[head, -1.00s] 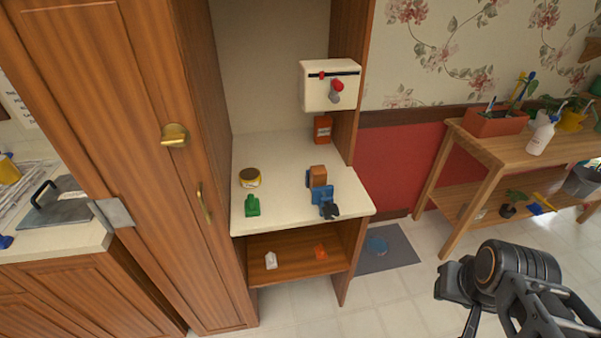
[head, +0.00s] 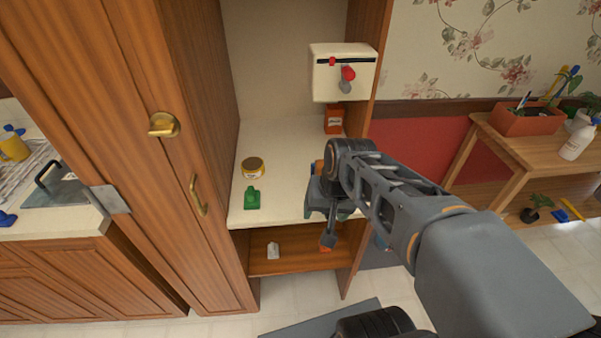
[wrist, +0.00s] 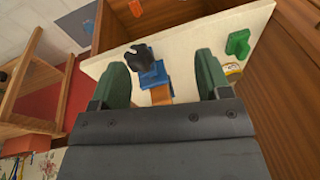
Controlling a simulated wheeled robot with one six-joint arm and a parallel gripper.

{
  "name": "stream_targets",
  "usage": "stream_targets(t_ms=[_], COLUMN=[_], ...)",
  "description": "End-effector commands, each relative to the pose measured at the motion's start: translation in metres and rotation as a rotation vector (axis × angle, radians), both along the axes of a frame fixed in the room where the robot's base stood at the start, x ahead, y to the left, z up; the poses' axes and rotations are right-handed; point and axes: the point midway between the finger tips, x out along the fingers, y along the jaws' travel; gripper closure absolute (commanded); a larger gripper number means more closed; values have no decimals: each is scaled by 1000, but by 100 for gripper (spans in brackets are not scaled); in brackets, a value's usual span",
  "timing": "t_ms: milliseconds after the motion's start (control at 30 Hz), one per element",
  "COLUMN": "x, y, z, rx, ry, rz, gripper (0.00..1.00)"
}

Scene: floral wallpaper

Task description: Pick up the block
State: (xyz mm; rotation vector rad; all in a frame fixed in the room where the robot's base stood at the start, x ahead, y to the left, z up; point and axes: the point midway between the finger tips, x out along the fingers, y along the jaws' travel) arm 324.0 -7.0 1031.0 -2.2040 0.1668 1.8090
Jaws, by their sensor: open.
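An orange-brown block (wrist: 161,95) lies on the cream counter (wrist: 186,66), right against a blue device with a black part (wrist: 152,74). In the wrist view the block is between my gripper's green fingers, partly hidden by the gripper body. My gripper (wrist: 161,70) is open, with a gap on both sides of the block and the blue device. In the head view my gripper (head: 328,206) is over the counter's right front part and hides most of the block and device. Only a small orange edge of the block (head: 319,166) shows there.
An orange box (head: 333,121) stands at the back, below a white wall box (head: 328,85). A cabinet side (head: 362,60) rises at the right. The shelf below holds small items.

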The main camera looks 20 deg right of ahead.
Motion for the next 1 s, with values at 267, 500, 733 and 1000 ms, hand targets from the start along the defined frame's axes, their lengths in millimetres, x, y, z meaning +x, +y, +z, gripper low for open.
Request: stream_targets(t_ms=[267, 500, 733, 1000], x=[82, 135, 149, 162], y=[-58, -137, -194, -181], z=[6, 3, -3, -18], rx=[500, 917, 1157, 1220], ry=[339, 582, 711, 748], rz=[-721, -1139, -1304, -1336], gripper=[15, 15, 15, 15])
